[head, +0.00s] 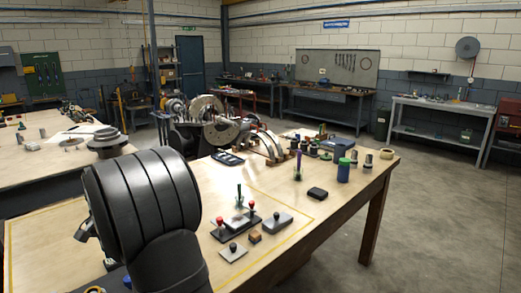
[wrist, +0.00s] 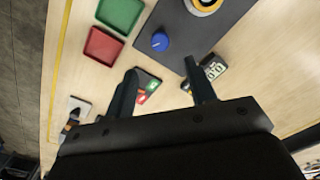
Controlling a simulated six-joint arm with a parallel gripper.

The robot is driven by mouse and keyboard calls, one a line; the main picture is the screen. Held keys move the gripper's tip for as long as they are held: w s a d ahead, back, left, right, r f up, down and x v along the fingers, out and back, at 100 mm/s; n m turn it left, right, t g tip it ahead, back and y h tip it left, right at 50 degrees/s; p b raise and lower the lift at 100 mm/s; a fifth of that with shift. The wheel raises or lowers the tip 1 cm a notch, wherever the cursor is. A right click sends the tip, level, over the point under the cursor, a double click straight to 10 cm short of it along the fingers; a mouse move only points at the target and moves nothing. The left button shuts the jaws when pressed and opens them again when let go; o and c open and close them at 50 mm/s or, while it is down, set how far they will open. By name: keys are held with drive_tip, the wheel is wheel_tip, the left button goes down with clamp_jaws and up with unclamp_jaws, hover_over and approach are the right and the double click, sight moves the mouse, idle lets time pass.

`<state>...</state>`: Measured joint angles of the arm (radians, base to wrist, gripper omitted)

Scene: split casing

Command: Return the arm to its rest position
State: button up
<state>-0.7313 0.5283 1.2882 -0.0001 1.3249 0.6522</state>
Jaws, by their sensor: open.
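My gripper (wrist: 164,82) shows in the wrist view with its two dark fingers spread apart and nothing between them. It hangs above the light wooden bench (wrist: 85,75). Below the fingers lie a small dark item with red and green parts (wrist: 147,90) and a dark mat (wrist: 228,35); I cannot tell the height above them. In the head view, my thick black arm fills the lower left over the bench (head: 340,197) and hides part of it. My fingers cannot be made out there.
In the wrist view, a green tray (wrist: 120,14), a red tray (wrist: 103,46) and a blue knob (wrist: 160,41) lie near the fingers.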

wheel_tip(320, 180, down, 10)
drive_tip(key=shift+r, duration=0.1)
idle(0.4)
